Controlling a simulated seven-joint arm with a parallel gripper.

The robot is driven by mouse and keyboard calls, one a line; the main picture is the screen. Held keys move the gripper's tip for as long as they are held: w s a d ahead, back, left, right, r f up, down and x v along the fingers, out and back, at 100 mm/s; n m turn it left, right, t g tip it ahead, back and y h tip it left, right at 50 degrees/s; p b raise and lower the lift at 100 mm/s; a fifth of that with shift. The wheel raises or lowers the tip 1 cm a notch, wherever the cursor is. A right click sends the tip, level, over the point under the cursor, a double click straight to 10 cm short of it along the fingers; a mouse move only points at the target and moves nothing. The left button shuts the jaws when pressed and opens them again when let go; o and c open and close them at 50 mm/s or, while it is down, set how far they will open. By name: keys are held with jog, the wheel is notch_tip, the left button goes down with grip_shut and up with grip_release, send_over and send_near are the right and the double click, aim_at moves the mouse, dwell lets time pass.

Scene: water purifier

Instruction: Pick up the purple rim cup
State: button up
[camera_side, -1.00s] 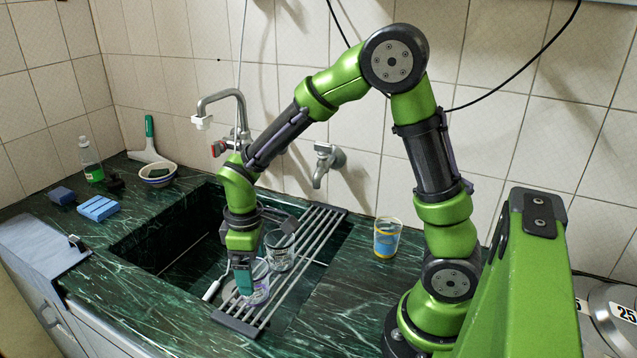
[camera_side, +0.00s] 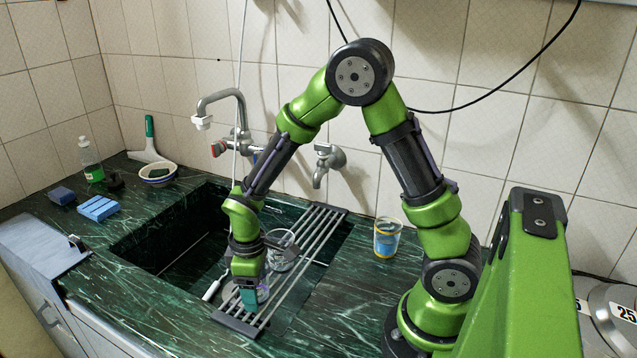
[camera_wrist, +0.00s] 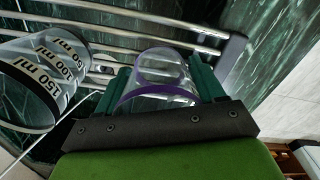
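The purple rim cup (camera_side: 263,291) is clear and stands on the metal rack at the sink's near right side. In the wrist view the cup (camera_wrist: 163,70) shows its purple rim toward the camera. My gripper (camera_side: 250,297) is down at the cup and hides part of it in the side view. In the wrist view the teal fingers of my gripper (camera_wrist: 163,82) are apart, one on each side of the cup. I cannot tell whether they touch its wall.
A clear measuring beaker (camera_wrist: 45,75) stands close to the left of the cup in the wrist view; it also shows behind my gripper in the side view (camera_side: 282,262). The rack (camera_side: 318,240) spans the sink. A yellow-blue glass (camera_side: 387,238) stands on the counter to the right.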

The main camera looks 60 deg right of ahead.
jog(key=c, duration=0.4)
jog(key=w+d+r+m, duration=0.1)
jog(key=d+r+m, duration=0.1)
jog(key=r, duration=0.7)
jog(key=w+d+r+m, duration=0.1)
jog(key=d+r+m, duration=0.1)
jog(key=r, duration=0.6)
jog(key=a+f+n, duration=0.1)
jog(key=f, duration=0.1)
jog(key=s+a+f+n, duration=0.1)
jog(key=f, duration=0.1)
jog(key=s+a+f+n, duration=0.1)
jog(key=a+f+n, duration=0.1)
jog(key=f, duration=0.1)
